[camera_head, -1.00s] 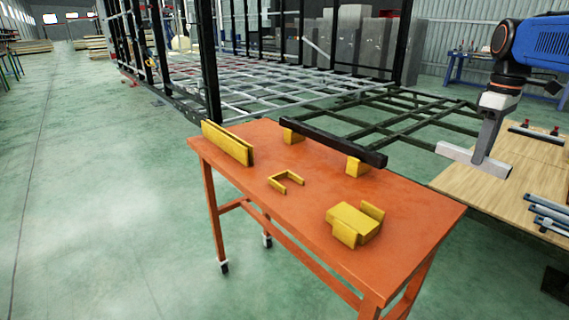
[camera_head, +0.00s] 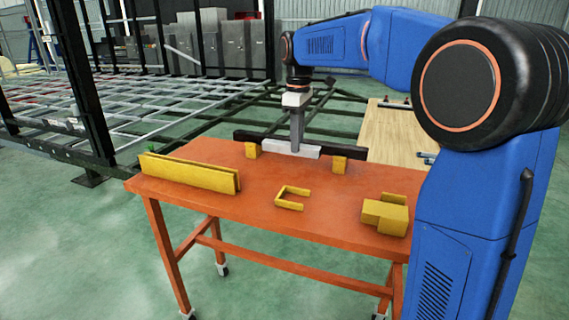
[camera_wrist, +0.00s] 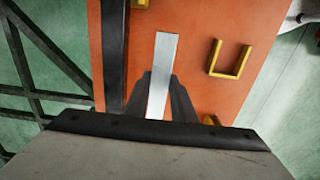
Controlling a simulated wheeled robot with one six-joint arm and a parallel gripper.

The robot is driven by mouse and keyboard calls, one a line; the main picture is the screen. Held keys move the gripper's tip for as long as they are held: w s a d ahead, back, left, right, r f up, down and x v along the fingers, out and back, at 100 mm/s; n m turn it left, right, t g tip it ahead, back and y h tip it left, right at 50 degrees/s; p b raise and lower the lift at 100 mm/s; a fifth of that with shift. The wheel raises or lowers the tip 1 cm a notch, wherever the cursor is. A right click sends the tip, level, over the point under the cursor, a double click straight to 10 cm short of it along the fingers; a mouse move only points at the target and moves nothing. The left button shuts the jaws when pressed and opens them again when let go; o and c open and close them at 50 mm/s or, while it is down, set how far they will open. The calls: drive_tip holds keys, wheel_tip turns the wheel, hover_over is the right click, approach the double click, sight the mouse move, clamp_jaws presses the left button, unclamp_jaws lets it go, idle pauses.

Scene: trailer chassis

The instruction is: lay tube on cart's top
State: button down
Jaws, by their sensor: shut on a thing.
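My gripper (camera_head: 296,145) is shut on a short light grey tube (camera_head: 310,152), over the far part of the orange cart's top (camera_head: 225,195). The tube lies roughly level, alongside a longer black bar on yellow blocks. In the head view the tube overlaps the bar; I cannot tell whether it touches the cart's top. In the wrist view the tube (camera_wrist: 163,60) runs out between the dark fingers (camera_wrist: 165,95), to the right of the black bar and apart from it, with the orange top (camera_wrist: 198,85) below. The fingertips are largely hidden in the head view.
The black bar (camera_head: 248,136) rests on two yellow blocks (camera_head: 339,164). A yellow U-shaped bracket (camera_head: 290,204), a long yellow channel (camera_head: 190,176) and a yellow block piece (camera_head: 385,217) stand on the cart. A wooden table (camera_head: 393,135) is behind.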

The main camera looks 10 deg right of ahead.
drive_tip(key=shift+w+a+f, duration=0.1)
drive_tip(key=shift+a+f, duration=0.15)
drive_tip(key=shift+f, duration=0.35)
drive_tip(key=shift+w+a+f, duration=0.1)
drive_tip(key=shift+a+f, duration=0.1)
drive_tip(key=shift+f, duration=2.4)
drive_tip(key=c, duration=1.5)
unclamp_jaws()
drive_tip(key=shift+f, duration=0.1)
wheel_tip(320, 180, up, 12)
drive_tip(key=shift+r, duration=0.1)
drive_tip(key=shift+s, duration=0.1)
